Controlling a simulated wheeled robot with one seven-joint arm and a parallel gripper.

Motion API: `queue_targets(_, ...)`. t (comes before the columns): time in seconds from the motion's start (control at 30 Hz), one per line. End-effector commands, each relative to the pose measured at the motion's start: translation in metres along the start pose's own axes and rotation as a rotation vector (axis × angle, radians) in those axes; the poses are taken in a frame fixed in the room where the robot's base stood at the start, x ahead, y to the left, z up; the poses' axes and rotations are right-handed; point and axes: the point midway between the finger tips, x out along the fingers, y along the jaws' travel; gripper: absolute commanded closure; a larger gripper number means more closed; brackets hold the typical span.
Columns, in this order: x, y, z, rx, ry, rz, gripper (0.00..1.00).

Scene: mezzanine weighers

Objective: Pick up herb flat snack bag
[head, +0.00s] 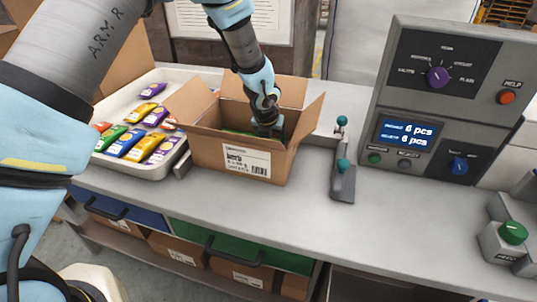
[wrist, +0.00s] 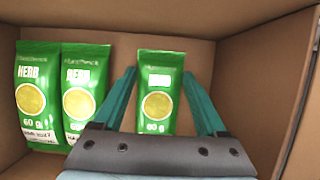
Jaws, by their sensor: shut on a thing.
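My gripper (wrist: 160,103) is inside the open cardboard box (head: 240,160), shut on a green herb flat snack bag (wrist: 158,75). The bag stands upright between the two teal fingers, with its label and yellow circle facing the wrist camera. Two more green herb bags stand side by side to the left in the wrist view, the nearer-left one (wrist: 36,95) and its neighbour (wrist: 83,90). In the head view my gripper (head: 268,128) reaches down into the box. The held bag is hidden there by the box and my wrist.
A white tray (head: 176,162) with several coloured snack bags lies left of the box. A small stand with teal knobs (head: 342,180) is to the right. A weigher panel (head: 440,100) reading 6 pcs stands further right. The counter's front middle is clear.

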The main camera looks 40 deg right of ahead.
Motion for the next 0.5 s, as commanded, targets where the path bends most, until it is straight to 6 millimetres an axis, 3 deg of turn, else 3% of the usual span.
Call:
queue_targets(0.1,-0.0002,0.0,0.0002,0.0,0.0,0.0,0.81)
queue_targets(0.5,-0.0098,0.0004,0.0051,-0.001,-0.003,-0.001,0.81)
